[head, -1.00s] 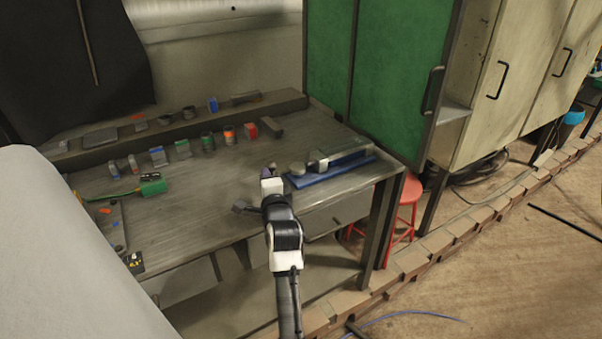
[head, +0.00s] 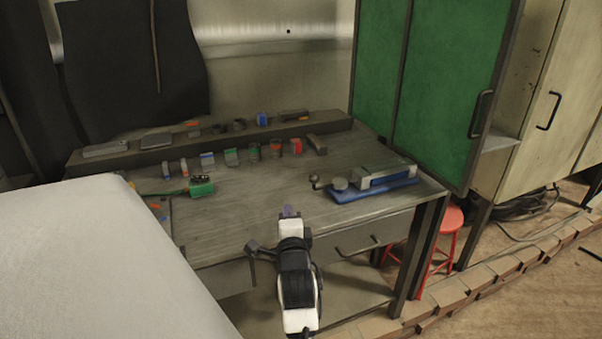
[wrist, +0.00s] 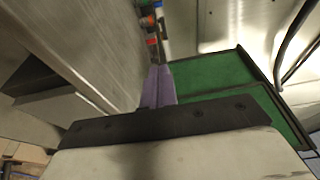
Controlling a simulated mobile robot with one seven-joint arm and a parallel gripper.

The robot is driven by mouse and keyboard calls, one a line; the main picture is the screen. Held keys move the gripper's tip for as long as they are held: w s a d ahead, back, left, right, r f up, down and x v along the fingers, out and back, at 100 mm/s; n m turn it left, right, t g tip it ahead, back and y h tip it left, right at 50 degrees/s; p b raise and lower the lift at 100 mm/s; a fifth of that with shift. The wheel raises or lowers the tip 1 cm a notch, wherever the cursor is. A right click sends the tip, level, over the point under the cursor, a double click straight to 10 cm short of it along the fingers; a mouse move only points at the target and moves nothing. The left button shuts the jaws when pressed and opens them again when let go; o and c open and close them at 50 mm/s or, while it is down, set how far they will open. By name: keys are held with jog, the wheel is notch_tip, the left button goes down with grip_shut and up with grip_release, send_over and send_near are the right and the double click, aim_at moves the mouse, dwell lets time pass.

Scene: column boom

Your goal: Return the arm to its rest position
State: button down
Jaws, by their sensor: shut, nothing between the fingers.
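My gripper (head: 288,211) is in the head view at the front edge of the workbench (head: 240,222), with my arm reaching up from below. Its purple fingers are together and empty. In the wrist view the shut fingers (wrist: 158,88) point past the side of the bench toward the green cabinet. The fingers touch nothing that I can see.
A blue-based device (head: 372,186) lies on the bench's right side. Several small containers (head: 254,152) line its back. A green tool (head: 201,187) lies at left. A green cabinet (head: 445,90) and a red stool (head: 447,222) stand at right. The bench's middle is clear.

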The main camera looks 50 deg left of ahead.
jog(key=shift+s, duration=0.25)
